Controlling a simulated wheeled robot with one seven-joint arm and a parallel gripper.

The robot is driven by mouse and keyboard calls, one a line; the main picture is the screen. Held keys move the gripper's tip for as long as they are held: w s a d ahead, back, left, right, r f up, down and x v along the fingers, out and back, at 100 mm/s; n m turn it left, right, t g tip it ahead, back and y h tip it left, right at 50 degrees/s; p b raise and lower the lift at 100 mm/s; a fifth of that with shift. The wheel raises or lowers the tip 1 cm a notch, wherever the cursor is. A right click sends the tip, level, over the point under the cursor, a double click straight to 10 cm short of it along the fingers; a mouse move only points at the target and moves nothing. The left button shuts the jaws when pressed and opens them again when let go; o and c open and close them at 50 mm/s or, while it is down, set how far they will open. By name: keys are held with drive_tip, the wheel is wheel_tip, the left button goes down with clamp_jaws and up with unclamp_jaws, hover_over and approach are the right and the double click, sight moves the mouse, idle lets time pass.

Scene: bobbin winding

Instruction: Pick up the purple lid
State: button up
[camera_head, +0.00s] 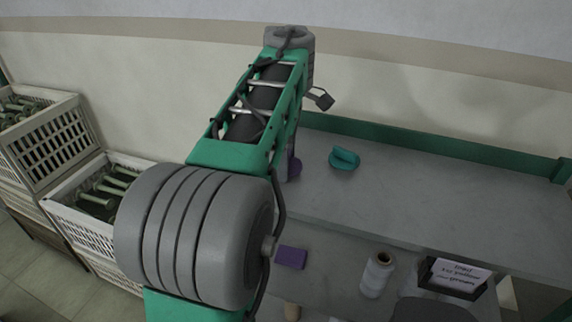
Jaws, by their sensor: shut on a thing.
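My gripper (284,169) is at the lid, mostly hidden behind my green arm link, with only a narrow strip in sight. It is shut on the purple lid. I cannot tell whether the lid touches the table.
A teal rounded object (344,159) lies right of the lid. Nearer stand a purple block (291,257), a white thread spool (377,274) and a sign holder (453,275). Crates (45,150) stand left. The table's right side is clear.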

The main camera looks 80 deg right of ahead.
drive_tip(key=c, duration=0.3)
drive_tip(key=shift+c, duration=0.2)
